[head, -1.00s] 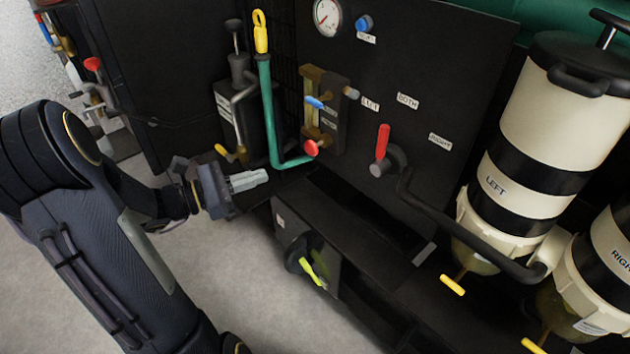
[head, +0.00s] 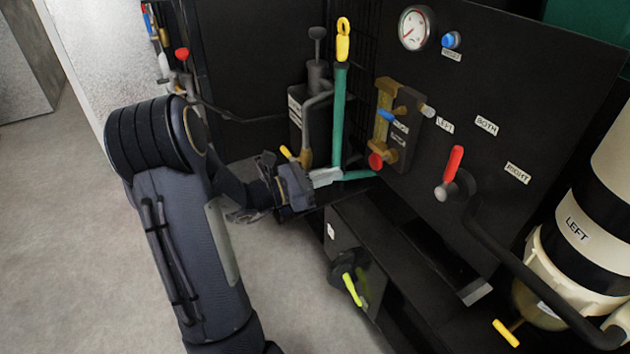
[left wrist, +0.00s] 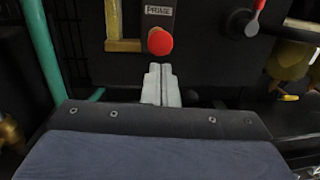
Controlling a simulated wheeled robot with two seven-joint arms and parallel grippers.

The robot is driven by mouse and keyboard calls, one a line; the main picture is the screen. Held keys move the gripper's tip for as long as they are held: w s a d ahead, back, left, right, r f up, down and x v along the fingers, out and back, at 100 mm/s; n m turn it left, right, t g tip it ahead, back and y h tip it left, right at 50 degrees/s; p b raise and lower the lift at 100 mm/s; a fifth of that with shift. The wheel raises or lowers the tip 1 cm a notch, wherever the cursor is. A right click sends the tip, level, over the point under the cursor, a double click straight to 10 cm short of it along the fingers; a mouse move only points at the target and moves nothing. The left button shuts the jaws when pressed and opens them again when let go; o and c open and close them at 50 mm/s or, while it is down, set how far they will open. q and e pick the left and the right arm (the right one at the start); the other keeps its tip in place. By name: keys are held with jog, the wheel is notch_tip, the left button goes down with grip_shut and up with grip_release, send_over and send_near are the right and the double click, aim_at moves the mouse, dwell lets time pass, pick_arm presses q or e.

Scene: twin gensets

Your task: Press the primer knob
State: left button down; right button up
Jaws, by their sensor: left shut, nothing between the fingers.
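The primer knob (head: 376,161) is a round red knob at the foot of a brass block on the black panel. In the left wrist view the red knob (left wrist: 160,41) sits just under a label reading PRIME (left wrist: 158,10). My left gripper (head: 340,174) is shut and empty, its pale grey fingers pointing at the panel. In the head view its tips are a little left of and below the knob. In the left wrist view the fingertips (left wrist: 160,68) show just below the knob. I cannot tell the exact gap in depth. My right gripper is not in view.
A teal pipe (head: 340,115) with a yellow-handled top stands left of the knob and bends behind my fingers. A red-handled selector valve (head: 452,172) is to the right. A yellow-green handle (head: 352,290) is below.

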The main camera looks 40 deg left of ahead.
aim_at(372, 162)
pick_arm(q)
jog(key=b+x, duration=0.1)
jog(key=x, duration=0.6)
jog(key=shift+w+d, duration=0.15)
jog(key=shift+w, duration=0.1)
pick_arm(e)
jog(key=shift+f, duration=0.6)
pick_arm(q)
jog(key=shift+w, duration=0.1)
jog(key=shift+x, duration=1.2)
jog(key=shift+r, duration=0.1)
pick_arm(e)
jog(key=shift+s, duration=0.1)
